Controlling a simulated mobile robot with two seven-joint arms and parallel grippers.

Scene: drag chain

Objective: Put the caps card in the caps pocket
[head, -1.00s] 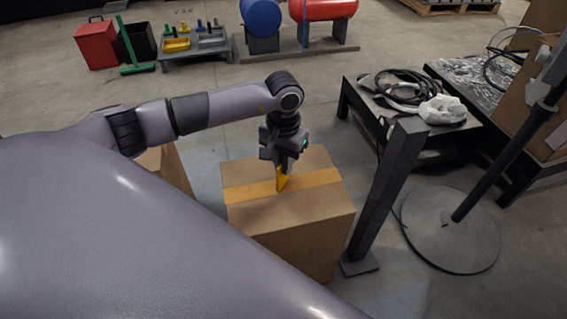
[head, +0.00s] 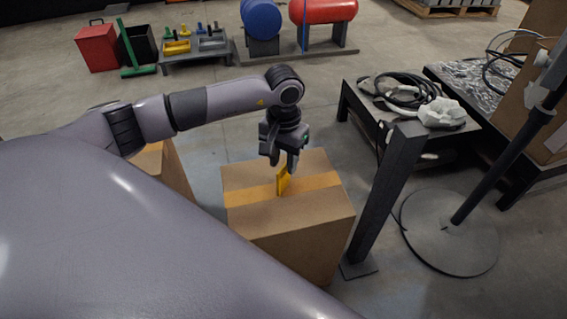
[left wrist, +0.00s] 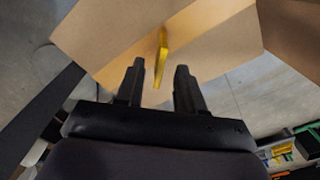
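A yellow card (head: 284,182) stands upright on the top of a cardboard box, on or beside its orange tape strip. It is likely the caps card, but no marking is readable. In the left wrist view the card (left wrist: 162,52) shows edge-on ahead of the fingers. My left gripper (head: 281,163) is open just above the card, with its fingers spread. In the left wrist view the left gripper (left wrist: 160,66) has nothing between its fingertips that I can see as held. A caps pocket cannot be made out. My right gripper is not in view.
The cardboard box (head: 290,235) stands on the floor. A dark post (head: 385,195) rises close to its right. A low black table (head: 365,105) with cables stands behind the post. A round stand base (head: 445,235) is further right.

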